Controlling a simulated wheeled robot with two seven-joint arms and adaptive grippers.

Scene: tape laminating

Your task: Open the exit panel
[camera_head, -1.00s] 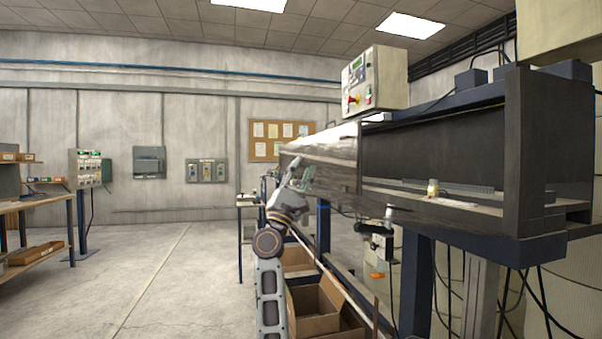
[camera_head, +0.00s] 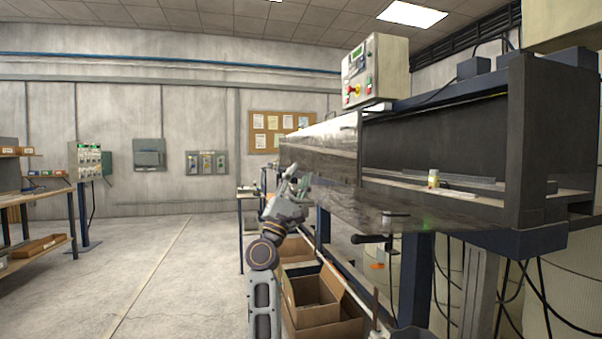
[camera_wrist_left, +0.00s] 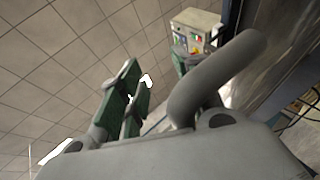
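The laminating machine's long glossy grey front panel (camera_head: 325,163) stands left of its open bay in the head view. I cannot tell for sure whether it is the exit panel; it looks shut. My left gripper (camera_head: 291,186) is raised beside the panel's left end, just below its lower edge. Whether it touches the panel is unclear. In the left wrist view, green plates (camera_wrist_left: 124,100) show left of a thick curved grey bar (camera_wrist_left: 218,78). Finger opening is unclear there. My right gripper is not in view.
A control box (camera_head: 375,72) stands on the machine. Cardboard boxes (camera_head: 316,303) stand below, right of my left arm. A wooden shelf (camera_head: 40,205) is at far left. The floor (camera_head: 150,275) between is clear.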

